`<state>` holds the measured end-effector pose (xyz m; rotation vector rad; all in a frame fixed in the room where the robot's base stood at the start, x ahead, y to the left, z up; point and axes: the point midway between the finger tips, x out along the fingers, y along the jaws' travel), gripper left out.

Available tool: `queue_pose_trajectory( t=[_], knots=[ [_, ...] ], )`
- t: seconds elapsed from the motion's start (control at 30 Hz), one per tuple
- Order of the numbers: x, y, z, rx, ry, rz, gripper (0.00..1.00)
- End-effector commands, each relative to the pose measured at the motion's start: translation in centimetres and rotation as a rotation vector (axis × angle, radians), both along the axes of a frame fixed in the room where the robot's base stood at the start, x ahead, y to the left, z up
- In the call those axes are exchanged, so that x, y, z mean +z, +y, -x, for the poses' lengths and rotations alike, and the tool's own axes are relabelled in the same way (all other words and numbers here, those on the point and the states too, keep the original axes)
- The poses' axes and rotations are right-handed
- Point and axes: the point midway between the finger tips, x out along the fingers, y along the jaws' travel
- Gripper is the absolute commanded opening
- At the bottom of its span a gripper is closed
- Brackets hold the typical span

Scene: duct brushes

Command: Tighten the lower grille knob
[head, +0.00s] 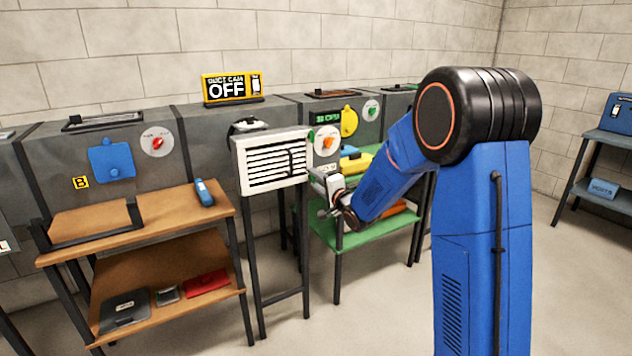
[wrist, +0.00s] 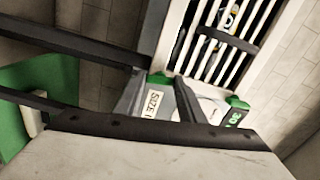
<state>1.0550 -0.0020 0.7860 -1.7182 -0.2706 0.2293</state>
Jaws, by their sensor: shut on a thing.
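The white slatted grille (head: 272,162) stands on a dark-legged stand in front of the grey duct. My gripper (head: 328,194) is at its lower right, and the grille (wrist: 222,42) fills the upper right of the wrist view.
A green table (head: 350,236) with a yellow item stands behind my gripper; its green also shows in the wrist view (wrist: 45,90). A brown two-shelf bench (head: 180,212) stands at left. A duct camera sign (head: 232,88) reads OFF. The floor in front is clear.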

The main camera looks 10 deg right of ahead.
Motion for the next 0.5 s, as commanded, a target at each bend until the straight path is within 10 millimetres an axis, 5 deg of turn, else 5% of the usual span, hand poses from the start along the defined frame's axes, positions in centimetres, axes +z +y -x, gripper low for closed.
queue_pose_trajectory(
  t=[0.5],
  knots=[
    [-0.16, 0.0, 0.02, 0.0, 0.037, -0.106, 0.13]
  ],
)
